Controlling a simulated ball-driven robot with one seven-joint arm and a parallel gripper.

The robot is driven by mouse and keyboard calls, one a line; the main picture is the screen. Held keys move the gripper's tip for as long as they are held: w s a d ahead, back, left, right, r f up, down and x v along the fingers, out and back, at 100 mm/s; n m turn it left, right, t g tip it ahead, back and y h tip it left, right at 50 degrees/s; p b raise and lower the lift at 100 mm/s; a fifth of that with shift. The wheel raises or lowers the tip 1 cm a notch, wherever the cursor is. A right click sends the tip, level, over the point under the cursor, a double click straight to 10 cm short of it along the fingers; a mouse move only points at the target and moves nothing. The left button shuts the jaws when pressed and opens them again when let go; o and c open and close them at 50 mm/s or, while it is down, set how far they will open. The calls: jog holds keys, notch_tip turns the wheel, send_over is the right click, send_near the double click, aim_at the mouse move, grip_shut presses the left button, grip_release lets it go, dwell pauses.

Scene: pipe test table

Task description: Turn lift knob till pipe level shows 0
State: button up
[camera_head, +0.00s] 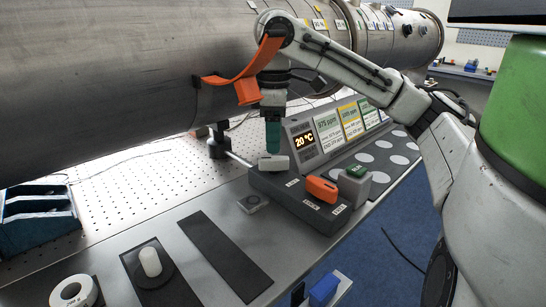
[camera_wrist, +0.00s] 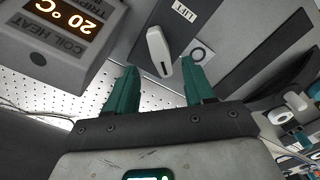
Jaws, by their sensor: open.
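The white lift knob (camera_head: 273,163) sits at the far left end of the dark control box (camera_head: 290,203). In the wrist view the knob (camera_wrist: 160,50) has a dark slot mark, with a "LIFT" label beside it. My gripper (camera_head: 273,150) is directly above the knob, pointing down. In the wrist view my gripper (camera_wrist: 160,65) is open. Its teal fingers stand on either side of the knob, with gaps on both sides. I cannot tell how far below the fingertips the knob is. No readout that is clearly the pipe level can be made out.
A display reading 20 °C (camera_head: 305,141) stands behind. The large steel pipe (camera_head: 130,70) runs behind my gripper, with an orange bracket (camera_head: 245,78) near my arm. A round-marked plate (camera_head: 252,204) lies nearby.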

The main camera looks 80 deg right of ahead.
aim_at(274, 158)
jog(key=shift+f+b, duration=0.4)
jog(key=shift+f, duration=2)
grip_shut()
